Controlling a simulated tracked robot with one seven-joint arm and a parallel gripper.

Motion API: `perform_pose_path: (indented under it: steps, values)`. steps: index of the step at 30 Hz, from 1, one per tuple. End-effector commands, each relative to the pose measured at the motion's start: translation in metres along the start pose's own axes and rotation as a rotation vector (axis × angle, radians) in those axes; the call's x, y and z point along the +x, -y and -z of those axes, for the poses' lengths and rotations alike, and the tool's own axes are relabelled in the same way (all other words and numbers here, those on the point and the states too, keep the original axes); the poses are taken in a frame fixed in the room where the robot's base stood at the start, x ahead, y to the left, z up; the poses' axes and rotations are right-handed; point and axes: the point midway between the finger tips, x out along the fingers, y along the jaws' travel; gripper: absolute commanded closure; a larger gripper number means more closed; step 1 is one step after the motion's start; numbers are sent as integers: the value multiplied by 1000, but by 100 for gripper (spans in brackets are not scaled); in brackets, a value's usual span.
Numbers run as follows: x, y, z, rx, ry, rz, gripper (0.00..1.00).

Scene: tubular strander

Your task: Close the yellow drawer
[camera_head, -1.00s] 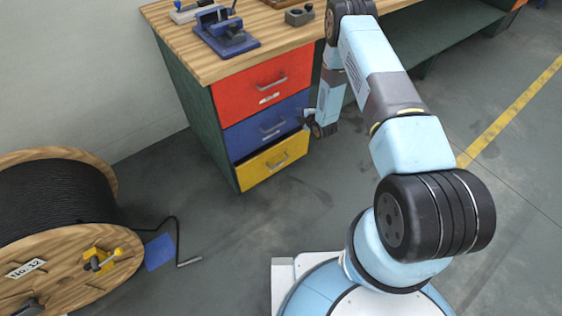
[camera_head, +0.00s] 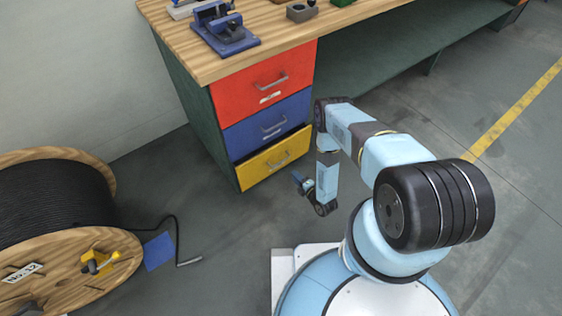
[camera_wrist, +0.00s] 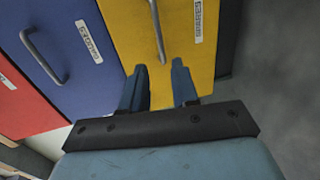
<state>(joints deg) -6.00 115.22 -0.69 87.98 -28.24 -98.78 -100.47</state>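The yellow drawer (camera_head: 262,173) is the lowest of the stack and stands slightly out, with a dark gap along its top edge. Its grey bar handle (camera_head: 278,161) is on the front; the handle also shows in the wrist view (camera_wrist: 157,30). My gripper (camera_head: 298,179) is low in front of the drawer's right side, seemingly a little apart from it. In the wrist view, my gripper's two blue fingers (camera_wrist: 160,66) are spread and empty, pointing at the yellow front near one end of the handle.
The blue drawer (camera_head: 247,132) and red drawer (camera_head: 243,89) above look shut. A vise (camera_head: 224,30) stands on the wooden bench top (camera_head: 185,48). A cable reel (camera_head: 60,225) stands at left, its cable end on the floor. Floor in front of the drawers is clear.

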Motion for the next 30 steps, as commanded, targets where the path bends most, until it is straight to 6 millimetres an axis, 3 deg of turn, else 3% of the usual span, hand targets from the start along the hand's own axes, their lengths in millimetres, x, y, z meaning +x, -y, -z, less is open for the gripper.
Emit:
perform_pose_path:
  steps: [5, 21, 30]
  values:
    - [11, 1, -3, -1, 8, -6, 70]
    - [101, 0, -8, 0, 13, -6, 70]
    - [130, 1, -8, 1, 13, -2, 70]
